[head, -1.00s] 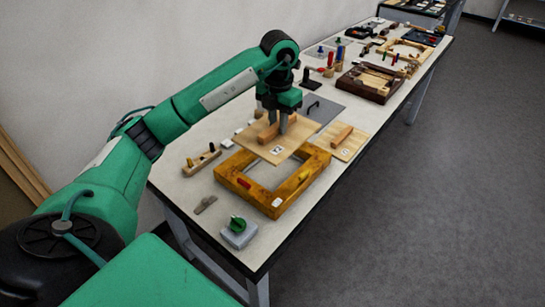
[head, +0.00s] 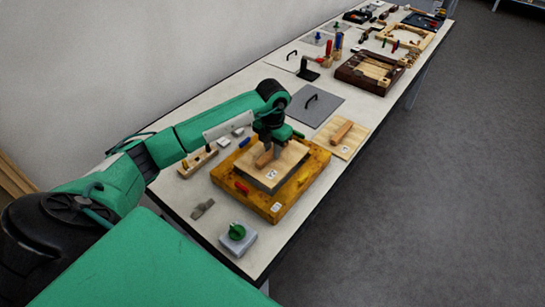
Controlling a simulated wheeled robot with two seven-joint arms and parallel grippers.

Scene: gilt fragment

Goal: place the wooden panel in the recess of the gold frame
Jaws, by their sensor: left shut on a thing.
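The wooden panel (head: 289,160), a pale square board with a numbered label and a wooden block handle (head: 264,158), is over the opening of the gold frame (head: 303,186). My left gripper (head: 268,148) is above the panel, shut on its handle. The panel looks roughly level and lined up with the frame. A dark strip shows along its near edge; I cannot tell whether it hangs just above the recess or is partly inside. The gold frame lies flat on the table, its far side partly hidden by my arm. My right gripper is out of view.
A second pale panel with a handle (head: 341,138) lies right of the frame. A grey plate with a black handle (head: 314,105) lies behind. A grey box with a green knob (head: 238,238) stands near the front edge. A block with pegs (head: 198,161) is at left.

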